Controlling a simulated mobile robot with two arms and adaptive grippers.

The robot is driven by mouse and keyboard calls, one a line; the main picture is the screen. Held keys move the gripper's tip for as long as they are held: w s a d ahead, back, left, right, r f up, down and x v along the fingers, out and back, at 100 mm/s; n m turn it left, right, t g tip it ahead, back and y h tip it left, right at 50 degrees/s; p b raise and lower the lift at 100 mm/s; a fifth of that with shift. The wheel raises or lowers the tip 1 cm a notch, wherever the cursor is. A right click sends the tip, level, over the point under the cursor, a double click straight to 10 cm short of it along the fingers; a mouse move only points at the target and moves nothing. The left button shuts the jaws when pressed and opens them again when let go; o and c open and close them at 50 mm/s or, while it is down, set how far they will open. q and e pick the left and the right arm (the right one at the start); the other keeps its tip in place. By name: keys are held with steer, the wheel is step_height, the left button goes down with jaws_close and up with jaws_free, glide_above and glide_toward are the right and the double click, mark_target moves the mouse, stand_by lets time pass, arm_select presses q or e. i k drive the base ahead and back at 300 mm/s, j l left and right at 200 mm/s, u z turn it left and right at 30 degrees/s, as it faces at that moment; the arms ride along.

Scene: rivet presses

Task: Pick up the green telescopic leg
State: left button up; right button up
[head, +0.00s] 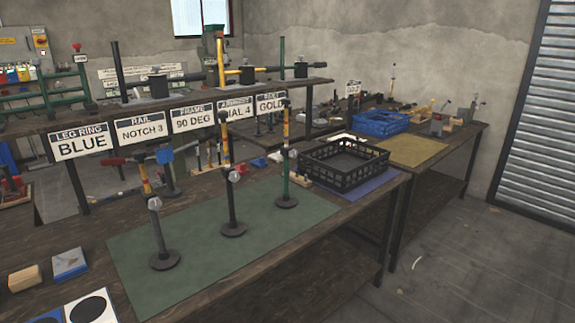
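The green telescopic leg (286,184) stands upright on a round dark base at the right end of the green mat (190,280). It has a green lower tube, a light collar knob and a yellow and dark banded upper tube. A black leg (231,208) with a yellow upper part stands to its left. A grey leg (159,235) stands further left and nearer. Neither of my grippers is in view, and nothing is seen holding the green leg.
A black crate (345,176) on a blue mat stands close right of the green leg. A blue crate (380,124) is on the far table. Sign cards (194,119) line a raised shelf behind. Wooden and blue blocks (69,263) lie front left. The mat's front is clear.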

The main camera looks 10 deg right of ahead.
mark_target(286, 201)
steer(key=i+l+u, duration=0.25)
steer(key=i+l, duration=0.25)
steer(key=l, duration=0.2)
steer(key=i+l+u, duration=0.25)
steer(key=i+l, duration=0.25)
steer(key=l, duration=0.25)
steer(key=i+l+u, duration=0.15)
steer(key=l, duration=0.3)
steer(key=i+l+u, duration=0.1)
steer(key=i+l, duration=0.15)
steer(key=l, duration=0.15)
steer(key=i+l+u, duration=0.15)
steer(key=l, duration=0.3)
steer(key=i+l+u, duration=0.1)
steer(key=l, duration=0.4)
